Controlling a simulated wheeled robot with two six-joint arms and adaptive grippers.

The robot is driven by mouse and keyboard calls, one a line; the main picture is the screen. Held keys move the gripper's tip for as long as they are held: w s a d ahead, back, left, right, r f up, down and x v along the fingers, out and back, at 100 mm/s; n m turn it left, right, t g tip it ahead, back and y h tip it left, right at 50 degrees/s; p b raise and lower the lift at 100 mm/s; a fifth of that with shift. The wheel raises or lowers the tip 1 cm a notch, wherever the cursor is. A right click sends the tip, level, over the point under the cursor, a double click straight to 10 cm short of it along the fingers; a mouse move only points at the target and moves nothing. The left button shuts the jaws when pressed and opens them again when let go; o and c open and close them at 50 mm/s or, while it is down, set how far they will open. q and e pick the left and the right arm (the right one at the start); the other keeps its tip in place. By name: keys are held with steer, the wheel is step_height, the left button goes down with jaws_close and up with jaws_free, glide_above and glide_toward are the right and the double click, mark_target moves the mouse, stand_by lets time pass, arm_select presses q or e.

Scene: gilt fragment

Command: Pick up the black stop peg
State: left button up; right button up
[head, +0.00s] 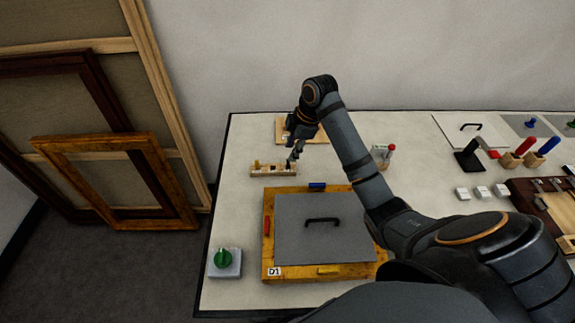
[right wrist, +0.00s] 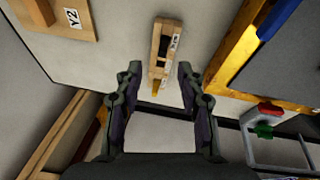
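A small wooden block (head: 272,172) stands on the table behind the framed panel, with a yellow peg (head: 256,165) at its left end. The block (right wrist: 154,70) also shows in the right wrist view, just ahead of my fingertips. A dark patch (right wrist: 163,46) on the block may be the black stop peg or a dark slot; I cannot tell which. My right gripper (head: 294,152) is above the block's right end. My left gripper is not in view.
A yellow wooden frame (head: 268,238) with a grey handled panel (head: 310,228) lies in front of the block. A wooden plate (head: 285,130) lies behind it. A red-topped peg in a holder (head: 383,155) stands to the right. A green knob (head: 222,258) sits at front left.

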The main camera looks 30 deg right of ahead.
mark_target(288, 166)
steer(key=shift+s+f, duration=0.1)
steer(key=shift+f, duration=0.2)
steer(key=p+x, duration=0.1)
steer(key=x, duration=0.3)
steer(key=shift+f, duration=0.35)
steer(key=shift+r, duration=0.1)
jaws_close()
